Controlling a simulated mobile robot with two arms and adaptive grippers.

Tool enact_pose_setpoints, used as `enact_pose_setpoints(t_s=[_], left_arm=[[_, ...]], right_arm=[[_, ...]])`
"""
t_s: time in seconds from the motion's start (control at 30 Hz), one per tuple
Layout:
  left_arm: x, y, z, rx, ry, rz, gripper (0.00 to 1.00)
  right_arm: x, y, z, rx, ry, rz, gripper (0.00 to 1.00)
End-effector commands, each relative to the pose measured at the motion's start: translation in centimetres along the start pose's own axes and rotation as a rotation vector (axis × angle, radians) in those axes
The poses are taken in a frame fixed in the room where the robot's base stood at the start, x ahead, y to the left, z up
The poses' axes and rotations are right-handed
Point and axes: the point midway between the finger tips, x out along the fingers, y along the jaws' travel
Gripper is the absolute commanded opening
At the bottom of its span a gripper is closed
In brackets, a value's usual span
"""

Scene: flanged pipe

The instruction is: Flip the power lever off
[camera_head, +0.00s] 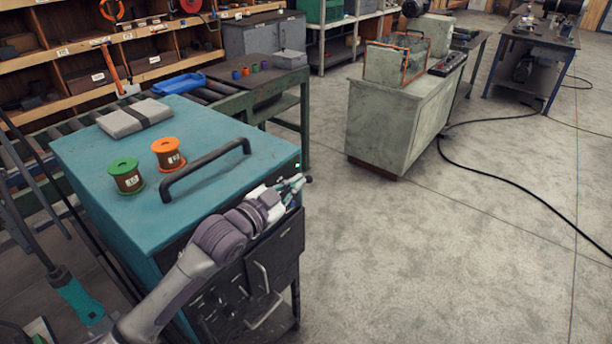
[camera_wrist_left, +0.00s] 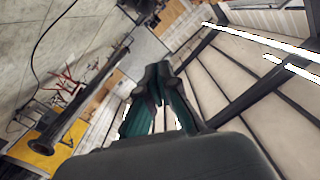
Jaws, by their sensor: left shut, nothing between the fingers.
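My left gripper (camera_head: 293,184) is at the front right corner of the teal-topped cabinet (camera_head: 218,135), beside its dark front. In the left wrist view its fingers (camera_wrist_left: 156,84) are shut together and empty. A small dark round tip (camera_head: 308,180) shows just beyond the fingers; I cannot tell whether it is the power lever or part of the gripper. A small green light (camera_head: 297,165) glows on the cabinet's edge just above. In the left wrist view a long dark bar (camera_wrist_left: 85,98) runs left of the fingers, apart from them. No power lever can be made out for certain.
On the cabinet top are a black handle (camera_head: 205,170), a green spool (camera_head: 126,176), an orange spool (camera_head: 168,154) and a grey strapped case (camera_head: 134,117). A pale cabinet (camera_head: 400,125) stands further back. Open floor (camera_head: 420,260) lies to the right, crossed by a black cable.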

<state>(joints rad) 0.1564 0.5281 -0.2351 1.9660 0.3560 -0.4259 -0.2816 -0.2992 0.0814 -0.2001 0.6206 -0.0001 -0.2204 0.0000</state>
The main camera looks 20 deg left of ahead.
Motion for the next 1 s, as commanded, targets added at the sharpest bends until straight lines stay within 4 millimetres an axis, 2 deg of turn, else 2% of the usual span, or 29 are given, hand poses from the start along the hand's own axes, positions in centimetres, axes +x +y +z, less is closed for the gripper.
enact_pose_setpoints(t_s=[0.1, 0.27, 0.3, 0.4, 0.6, 1.0], left_arm=[[2.8, -0.2, -0.5, -0.003, 0.001, 0.000, 0.00], [5.9, -0.2, -0.4, -0.001, 0.001, 0.000, 0.00], [6.2, -0.1, 0.2, 0.001, -0.005, 0.002, 0.00], [6.4, -0.1, 2.0, 0.002, -0.005, 0.001, 0.00], [6.8, 0.0, 3.5, 0.001, -0.001, 0.001, 0.00], [6.8, 0.0, 3.9, 0.001, 0.000, 0.000, 0.00]], right_arm=[[-1.3, 0.0, -0.1, 0.000, -0.001, 0.000, 0.67], [-2.2, 0.0, -0.1, 0.000, -0.001, 0.000, 0.67], [-2.4, 0.0, -0.2, 0.000, -0.001, 0.000, 0.67], [-2.8, 0.0, -0.2, 0.001, -0.001, 0.000, 0.67], [-3.0, 0.0, -0.2, 0.001, -0.001, 0.000, 0.67], [-3.0, -0.1, -0.2, 0.001, -0.001, -0.001, 0.67]])
